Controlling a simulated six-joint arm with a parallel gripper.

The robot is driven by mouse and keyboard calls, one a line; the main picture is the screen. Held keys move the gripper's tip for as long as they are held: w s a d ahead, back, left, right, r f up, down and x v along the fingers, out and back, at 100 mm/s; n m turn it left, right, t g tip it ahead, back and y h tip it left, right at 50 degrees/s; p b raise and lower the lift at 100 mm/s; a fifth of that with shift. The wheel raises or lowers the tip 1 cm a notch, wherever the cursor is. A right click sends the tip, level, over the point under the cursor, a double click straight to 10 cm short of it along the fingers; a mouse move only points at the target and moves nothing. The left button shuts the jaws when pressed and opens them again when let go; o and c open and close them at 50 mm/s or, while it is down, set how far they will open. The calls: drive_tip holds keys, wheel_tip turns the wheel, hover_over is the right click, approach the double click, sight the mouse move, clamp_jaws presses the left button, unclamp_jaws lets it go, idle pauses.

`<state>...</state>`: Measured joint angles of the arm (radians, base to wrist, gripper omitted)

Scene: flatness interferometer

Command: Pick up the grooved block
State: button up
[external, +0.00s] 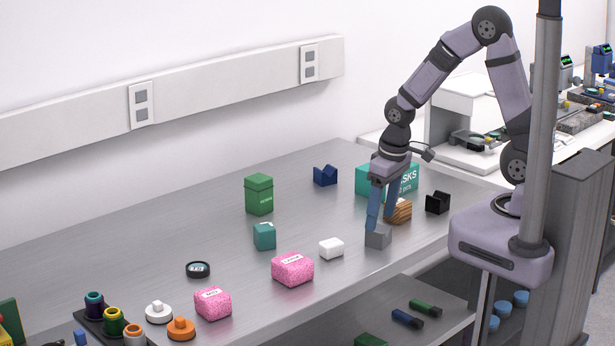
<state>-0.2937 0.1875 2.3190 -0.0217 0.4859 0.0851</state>
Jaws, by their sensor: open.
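My gripper (381,222) points down at the right part of the metal bench, its two blue fingers apart. A small grey block (378,238) sits at the fingertips; I cannot tell whether they touch it or whether it has a groove. A dark blue block with a V-shaped notch in its top (325,176) stands farther back, left of my gripper. A black notched block (438,203) stands to the right of my gripper. A brown striped block (400,212) is just behind the fingers, partly hidden by them.
A teal masks box (408,181) stands close behind my gripper. A white block (331,248), pink blocks (293,269), a teal block (264,236) and a green box (259,195) stand to the left. A grey post (547,120) rises at right. The bench's left rear is clear.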

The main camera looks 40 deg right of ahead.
sight(379, 230)
drive_tip(key=shift+f, duration=0.1)
drive_tip(key=shift+d+f+p, duration=0.1)
drive_tip(key=shift+f+p, duration=0.25)
drive_tip(key=shift+f, duration=0.2)
drive_tip(key=shift+w+f+p, duration=0.15)
drive_tip(key=shift+f+p, duration=0.1)
drive_tip(key=shift+f, duration=0.75)
drive_tip(key=shift+w+f+p, duration=0.15)
drive_tip(key=shift+f+p, duration=0.05)
drive_tip(key=shift+f, duration=0.75)
drive_tip(key=shift+c, duration=0.4)
drive_tip(key=c, duration=1.3)
drive_tip(key=shift+r, duration=0.1)
drive_tip(key=shift+r+b, duration=0.8)
drive_tip(key=shift+r, duration=4.2)
